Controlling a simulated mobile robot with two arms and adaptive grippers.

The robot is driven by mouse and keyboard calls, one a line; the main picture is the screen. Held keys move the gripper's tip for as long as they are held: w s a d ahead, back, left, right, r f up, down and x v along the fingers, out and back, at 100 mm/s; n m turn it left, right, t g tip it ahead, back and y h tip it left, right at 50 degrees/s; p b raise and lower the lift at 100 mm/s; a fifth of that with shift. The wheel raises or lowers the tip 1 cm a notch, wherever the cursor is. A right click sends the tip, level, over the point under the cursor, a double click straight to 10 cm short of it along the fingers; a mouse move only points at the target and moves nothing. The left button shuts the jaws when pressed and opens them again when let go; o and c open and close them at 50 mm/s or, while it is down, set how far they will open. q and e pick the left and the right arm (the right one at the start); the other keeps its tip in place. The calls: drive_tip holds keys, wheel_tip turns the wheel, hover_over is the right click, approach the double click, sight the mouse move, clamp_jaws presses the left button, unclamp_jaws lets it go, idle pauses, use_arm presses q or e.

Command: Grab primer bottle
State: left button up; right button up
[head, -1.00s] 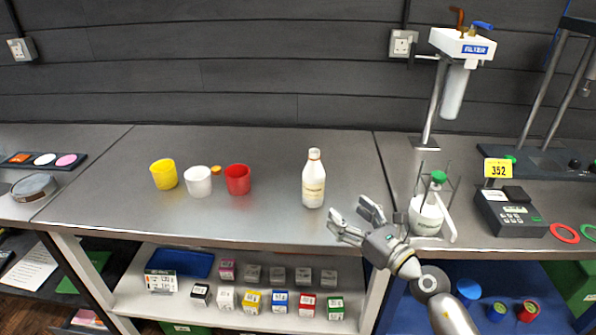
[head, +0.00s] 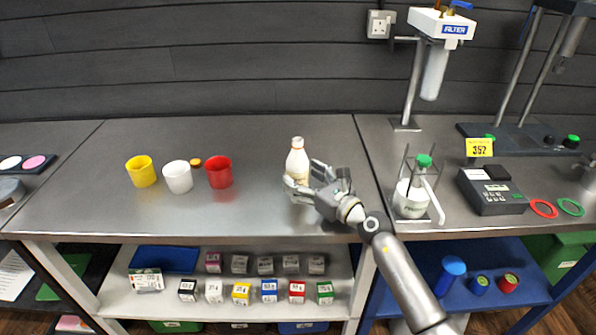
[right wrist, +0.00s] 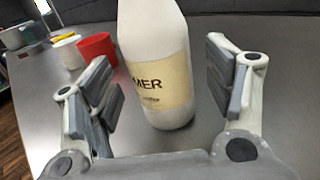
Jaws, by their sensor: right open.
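The primer bottle (head: 297,158) is white with a cream label and stands upright on the steel bench top. In the right wrist view the bottle (right wrist: 155,65) shows part of its label, reading "MER"; its top is cut off there. My right gripper (head: 306,180) is open at the bottle, reaching in from the right. In the right wrist view its fingers (right wrist: 160,92) stand on either side of the bottle, with a visible gap on the right side. In the head view the gripper hides part of the bottle's lower right side. My left gripper is not in view.
Yellow (head: 141,171), white (head: 177,176) and red (head: 219,172) cups stand left of the bottle, with a small orange cap (head: 195,162) behind. A stand with a white vessel (head: 412,200) is to the right. Small boxes line the shelf below. The bench behind the bottle is clear.

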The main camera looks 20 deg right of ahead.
drive_tip(key=shift+x, duration=1.2)
drive_tip(key=shift+w, duration=0.15)
drive_tip(key=shift+c, duration=0.4)
drive_tip(key=c, duration=1.2)
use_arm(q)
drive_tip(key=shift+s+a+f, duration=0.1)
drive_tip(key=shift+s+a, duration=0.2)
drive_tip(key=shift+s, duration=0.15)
